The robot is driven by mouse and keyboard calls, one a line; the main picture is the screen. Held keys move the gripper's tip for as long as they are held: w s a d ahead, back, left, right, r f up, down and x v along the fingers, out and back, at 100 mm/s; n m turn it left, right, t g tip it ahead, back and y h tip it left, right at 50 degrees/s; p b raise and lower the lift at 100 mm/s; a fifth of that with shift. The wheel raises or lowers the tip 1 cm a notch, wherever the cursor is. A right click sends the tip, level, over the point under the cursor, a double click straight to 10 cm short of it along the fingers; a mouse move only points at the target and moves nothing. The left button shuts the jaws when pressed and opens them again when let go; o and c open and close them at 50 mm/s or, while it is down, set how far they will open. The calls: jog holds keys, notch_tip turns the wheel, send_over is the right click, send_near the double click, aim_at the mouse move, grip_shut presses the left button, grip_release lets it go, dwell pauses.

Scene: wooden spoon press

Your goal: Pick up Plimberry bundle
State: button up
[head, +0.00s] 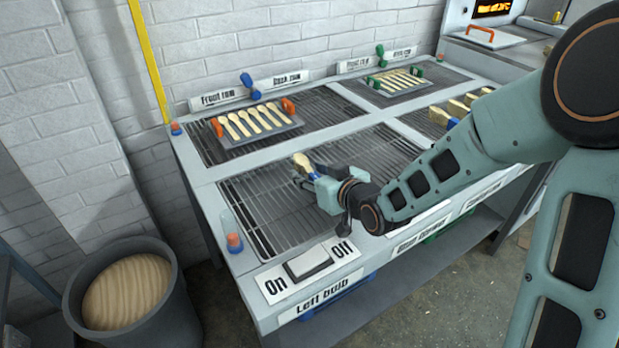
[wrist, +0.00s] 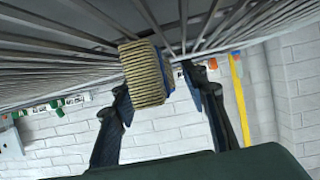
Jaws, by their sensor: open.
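A bundle of wooden spoons or sticks (head: 301,161) is at my gripper's end over the front left grate. In the wrist view its layered tan end (wrist: 145,75) lies between the two fingers, nearer the left one, with blue beside it. My gripper (head: 308,171) is open; in the wrist view its dark fingers (wrist: 160,88) stand apart, with a gap at the right finger. No name shows on the bundle, so I cannot tell whether it is the Plimberry one. My fingers and wrist hide part of it in the head view.
More bundles (head: 440,115) lie on the right grate, partly behind my arm. Trays of spoons with orange handles (head: 254,122) and green handles (head: 397,81) stand behind. An On/Off switch (head: 308,262) is at the front; a round bin (head: 128,290) stands left. Bare grate (head: 265,205) lies left of my gripper.

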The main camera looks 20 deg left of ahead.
jog(key=shift+w+a+f, duration=0.15)
jog(key=shift+w+a, duration=0.05)
jog(key=shift+a, duration=0.05)
jog(key=shift+c, duration=0.7)
grip_shut()
